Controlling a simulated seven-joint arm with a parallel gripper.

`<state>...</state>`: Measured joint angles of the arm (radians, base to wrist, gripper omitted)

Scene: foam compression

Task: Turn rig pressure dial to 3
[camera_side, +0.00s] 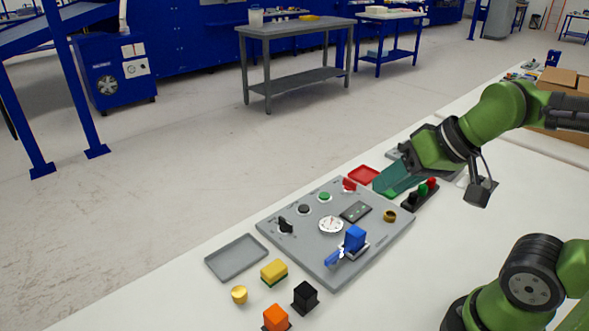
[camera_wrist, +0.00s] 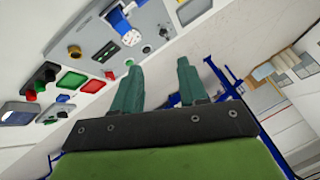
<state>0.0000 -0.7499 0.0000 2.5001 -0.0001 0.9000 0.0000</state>
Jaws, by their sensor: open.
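The grey rig panel (camera_side: 300,250) lies on the white table in the side view. It carries a round white dial with a pointer (camera_side: 331,225), a black knob (camera_side: 285,225) at its left and a red knob (camera_side: 349,185) near its far corner. I cannot read any number or tell which is the pressure dial. The panel (camera_wrist: 98,28) is at the upper left in the wrist view, with the white round dial (camera_wrist: 132,38). My gripper (camera_side: 384,184) is open and empty beyond the panel's far right corner, apart from the knobs. Its two teal fingers (camera_wrist: 157,64) are spread in the wrist view.
A blue lever device (camera_side: 354,239) stands up from the panel. A red tray (camera_side: 363,175) and a black holder with red and green knobs (camera_side: 420,194) are near my gripper. A grey tray (camera_side: 236,257), yellow sponge (camera_side: 274,271), and black (camera_side: 305,295) and orange (camera_side: 276,318) blocks lie in front.

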